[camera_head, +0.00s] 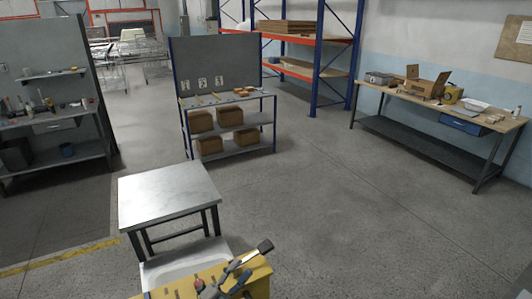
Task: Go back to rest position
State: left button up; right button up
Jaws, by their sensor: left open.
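My left gripper (253,264) is at the bottom centre, above a yellow-topped surface (180,282). Its dark fingers are apart and I see nothing between them. My right gripper is not in view. A white, shallow tub-like shell (187,262) lies just behind the yellow surface, and its near part is hidden by it. A grey metal-topped table (168,194) stands beyond the shell, with a bare top.
A shelf bench (228,98) with several cardboard boxes stands further back. A wooden-topped workbench (440,108) with boxes is at the right, a grey workbench (60,123) at the left. Blue-and-orange racking (318,60) is behind. The floor (370,215) at centre right is clear.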

pick_arm(q)
jog(key=s+a+f+n+g+y, duration=0.2)
jog(key=s+a+f+n+y, duration=0.3)
jog(key=a+f+n+y, duration=0.3)
jog(key=s+a+f+n+g+y, duration=0.1)
jog(key=s+a+f+n+y, duration=0.5)
jog(key=f+n, duration=0.35)
jog(key=s+f+n+g, duration=0.1)
jog(key=s+f+g, duration=0.45)
jog(key=s, duration=0.45)
jog(key=s+f+n+g, duration=0.1)
jog(key=s+f+g, duration=0.45)
jog(key=s, duration=0.45)
notch_tip(320, 180, down, 25)
jog(key=s, duration=0.1)
jog(key=s+a+f+g, duration=0.1)
jog(key=s+a+f, duration=0.1)
jog(key=s+f, duration=1.4)
jog(key=shift+s+a+f+m, duration=0.4)
jog(key=shift+s+m, duration=0.05)
jog(key=shift+s, duration=0.6)
